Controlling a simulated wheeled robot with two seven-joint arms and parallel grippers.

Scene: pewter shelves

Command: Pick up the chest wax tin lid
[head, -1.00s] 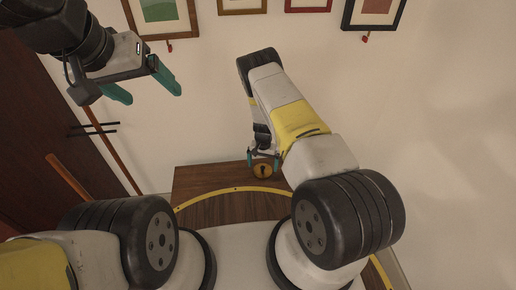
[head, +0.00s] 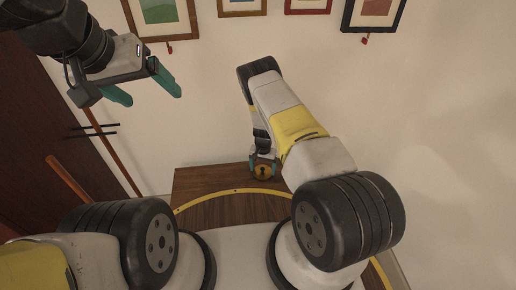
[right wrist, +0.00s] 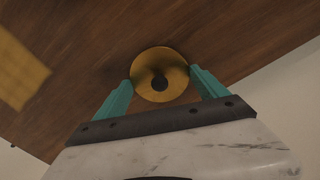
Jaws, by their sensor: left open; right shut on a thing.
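The wax tin lid is a round golden disc (head: 262,173) with a dark middle, at the far part of the brown wooden chest top (head: 215,182). It also shows in the right wrist view (right wrist: 160,66). My right gripper (head: 263,162) reaches down to it and is shut on it, with one teal finger on each side of its rim. In the right wrist view the fingers (right wrist: 160,85) flank the disc. Any tin beneath the lid is hidden. My left gripper (head: 148,86) is open and empty, raised at the upper left, far from the chest.
A yellow curved strip (head: 237,190) crosses in front of the lid over the wood. A pale wall (head: 200,130) with several framed pictures (head: 243,5) stands behind. A dark brown panel (head: 35,130) with black bars is at the left.

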